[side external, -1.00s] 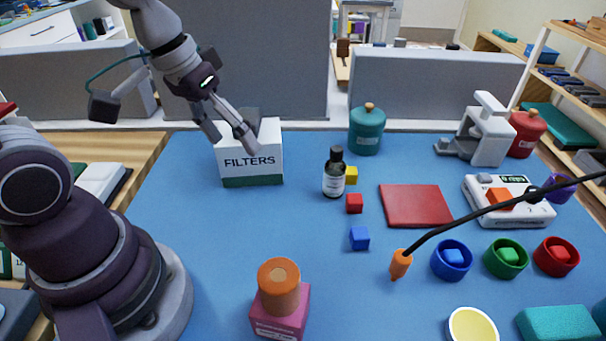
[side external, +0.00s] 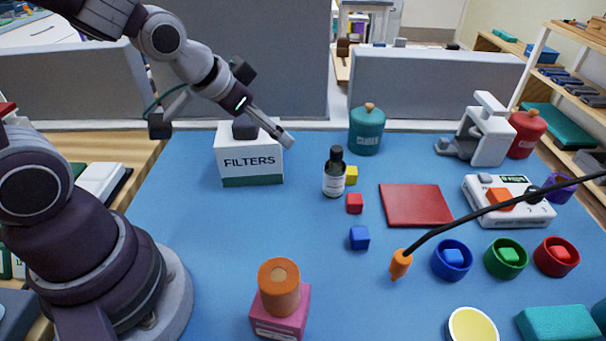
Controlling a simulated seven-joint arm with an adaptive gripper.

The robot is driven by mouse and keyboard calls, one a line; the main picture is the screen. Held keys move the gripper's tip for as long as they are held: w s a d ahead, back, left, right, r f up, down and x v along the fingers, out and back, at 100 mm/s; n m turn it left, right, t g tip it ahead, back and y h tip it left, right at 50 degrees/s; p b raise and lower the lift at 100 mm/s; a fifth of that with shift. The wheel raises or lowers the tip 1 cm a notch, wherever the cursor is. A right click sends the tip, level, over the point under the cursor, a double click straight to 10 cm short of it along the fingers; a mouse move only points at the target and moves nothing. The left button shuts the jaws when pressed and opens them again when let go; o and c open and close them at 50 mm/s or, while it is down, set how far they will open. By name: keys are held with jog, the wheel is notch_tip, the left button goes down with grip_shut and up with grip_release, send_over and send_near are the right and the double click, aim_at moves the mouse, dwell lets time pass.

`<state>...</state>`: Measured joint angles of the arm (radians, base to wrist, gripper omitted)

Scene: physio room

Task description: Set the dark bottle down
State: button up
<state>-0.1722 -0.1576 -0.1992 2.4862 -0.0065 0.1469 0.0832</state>
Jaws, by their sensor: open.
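The dark bottle (side external: 334,172) with a black cap and a pale label stands upright on the blue mat (side external: 210,250), just left of a yellow cube. My gripper (side external: 288,140) is above and to the left of the bottle, apart from it, in front of the top of the filters box. It is open, with nothing seen between its fingers. The fingers overlap in this view, so the gap between them is hard to see.
The filters box (side external: 250,166) stands left of the bottle. A yellow cube (side external: 351,175), red cube (side external: 354,203) and blue cube (side external: 359,237) are close by. A teal canister (side external: 367,130) stands behind. A black cable-like arm with an orange tip (side external: 400,264) reaches in from the right.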

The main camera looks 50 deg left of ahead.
jog(key=m+t, duration=0.1)
jog(key=t, duration=0.1)
send_near(329, 169)
notch_tip(329, 169, down, 4)
jog(key=w+a, duration=0.2)
jog(key=a, duration=0.1)
jog(key=d+f+t, duration=0.1)
jog(key=d+f+t+h, duration=0.1)
jog(key=shift+w+d+f+n+t, duration=0.1)
jog(key=shift+d+f+n+t, duration=0.15)
jog(key=shift+n+t, duration=0.15)
jog(key=shift+d+r+n+t, duration=0.2)
jog(key=shift+n+t, duration=0.1)
jog(key=shift+t, duration=0.2)
jog(key=shift+r+n+t+y, duration=0.4)
jog(key=shift+r+n+t, duration=0.05)
jog(key=shift+n+t, duration=0.05)
jog(key=x, duration=0.7)
jog(key=shift+w, duration=0.2)
jog(key=c, duration=1.3)
